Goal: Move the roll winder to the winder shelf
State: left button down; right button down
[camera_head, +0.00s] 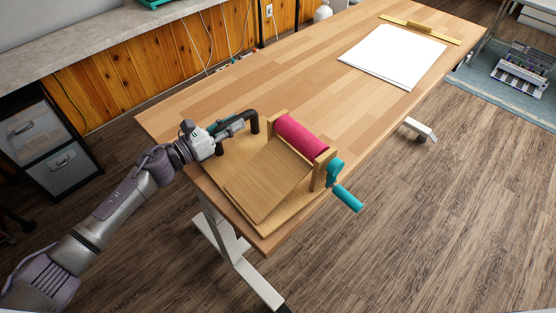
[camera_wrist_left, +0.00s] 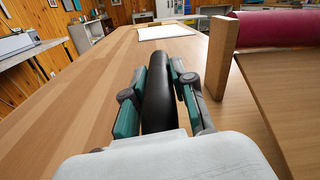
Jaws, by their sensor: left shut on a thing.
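The roll winder (camera_head: 265,183) sits on the near end of the wooden table (camera_head: 215,95). It has a wooden base, a sloped board, a magenta roll (camera_head: 300,137) between wooden uprights and a teal crank (camera_head: 346,198) on its right. A black bar handle (camera_head: 255,123) stands at its back left. My left gripper (camera_head: 236,127) is shut on this handle. In the left wrist view, the black handle (camera_wrist_left: 158,88) lies between the two teal-padded fingers, with the magenta roll (camera_wrist_left: 285,28) to the right. My right gripper is out of view. I cannot identify the winder shelf.
White sheets (camera_head: 393,56) and a wooden ruler-like bar (camera_head: 420,27) lie at the table's far end. The table middle is clear. A grey counter (camera_head: 95,38) runs along the wall, with dark drawers (camera_head: 48,140) below. A rack (camera_head: 522,68) stands at far right.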

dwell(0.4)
pick_arm(q)
jog(key=shift+r, duration=0.2)
jog(key=shift+r+p, duration=2.6)
jog(key=shift+r, duration=0.8)
